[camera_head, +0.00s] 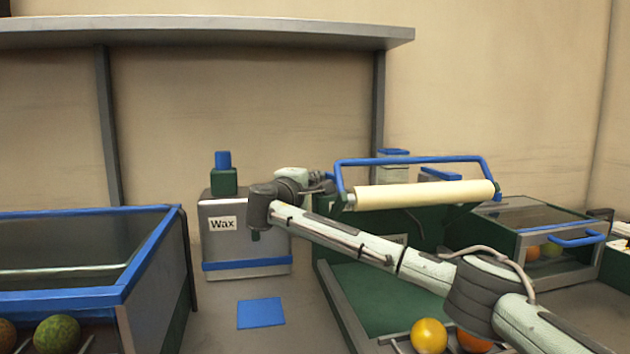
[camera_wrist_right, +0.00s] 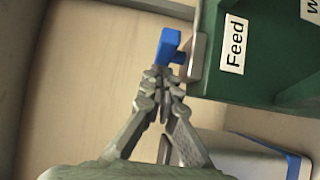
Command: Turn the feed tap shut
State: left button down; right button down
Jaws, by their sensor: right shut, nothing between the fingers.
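The feed tap's blue handle (camera_wrist_right: 168,46) shows in the right wrist view, beside a grey mount on a green housing (camera_wrist_right: 262,62). A white "Feed" label (camera_wrist_right: 234,43) is on that housing. My right gripper (camera_wrist_right: 163,78) is shut and empty, its fingertips right at the lower end of the blue handle; I cannot tell if they touch. In the head view my right gripper (camera_head: 326,187) is small beside the left end of the roller machine (camera_head: 385,290), and I cannot make out the tap there. My left gripper is not in view.
A grey wax box (camera_head: 245,240) with a blue band stands left of the machine, under a shelf (camera_head: 200,32). A blue-rimmed bin (camera_head: 150,262) is at the left. A blue pad (camera_head: 261,313) lies in front. A cream roller (camera_head: 425,194) and blue bar are close to my arm.

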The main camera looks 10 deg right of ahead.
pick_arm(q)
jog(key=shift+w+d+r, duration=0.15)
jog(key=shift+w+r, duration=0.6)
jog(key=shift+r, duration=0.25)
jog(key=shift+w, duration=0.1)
